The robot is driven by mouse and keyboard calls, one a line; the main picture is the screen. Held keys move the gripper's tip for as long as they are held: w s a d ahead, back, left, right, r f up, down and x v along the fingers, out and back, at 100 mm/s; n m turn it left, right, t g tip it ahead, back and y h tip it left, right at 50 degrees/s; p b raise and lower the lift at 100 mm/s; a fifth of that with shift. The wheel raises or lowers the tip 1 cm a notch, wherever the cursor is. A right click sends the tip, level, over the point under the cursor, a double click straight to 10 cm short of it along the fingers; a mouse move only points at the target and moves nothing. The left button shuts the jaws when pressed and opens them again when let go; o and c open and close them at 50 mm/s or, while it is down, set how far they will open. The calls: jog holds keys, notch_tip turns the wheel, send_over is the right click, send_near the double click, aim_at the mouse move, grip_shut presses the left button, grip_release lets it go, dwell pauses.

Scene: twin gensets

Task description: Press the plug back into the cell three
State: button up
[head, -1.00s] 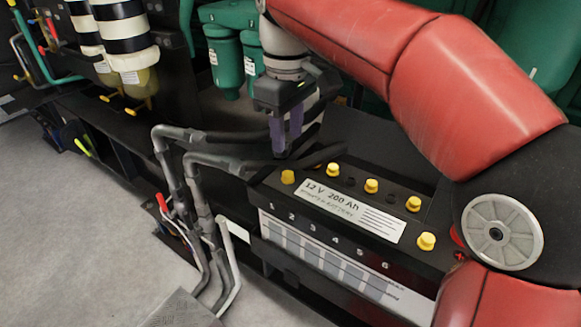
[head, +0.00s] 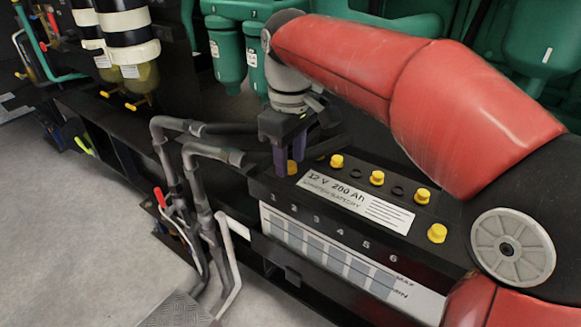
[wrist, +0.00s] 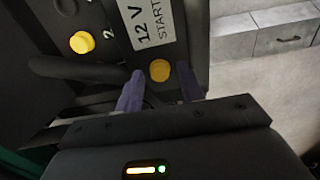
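The battery (head: 345,228), marked 12 V 200 Ah, has cell numbers along its front. A yellow plug (head: 291,167) is at the left front corner of its top, before the label; it also shows in the wrist view (wrist: 160,70). A dark round opening (head: 357,173) lies behind the label, in the row where cell three appears to be, between two yellow plugs. My gripper (head: 289,164) is open, pointing down, with its purple fingers either side of the corner plug; the wrist view (wrist: 160,84) shows gaps between fingers and plug. Cell one is hidden.
Other yellow plugs sit in the back row, one of them in the wrist view (wrist: 82,42). Another dark opening (head: 398,190) lies further right. A yellow plug (head: 437,232) is at the right front corner. Grey pipes (head: 205,155) stand left of the battery.

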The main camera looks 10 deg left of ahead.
aim_at(291, 163)
jog(key=c, duration=0.7)
jog(key=shift+r, duration=0.1)
notch_tip(291, 163, up, 4)
jog(key=p, duration=0.4)
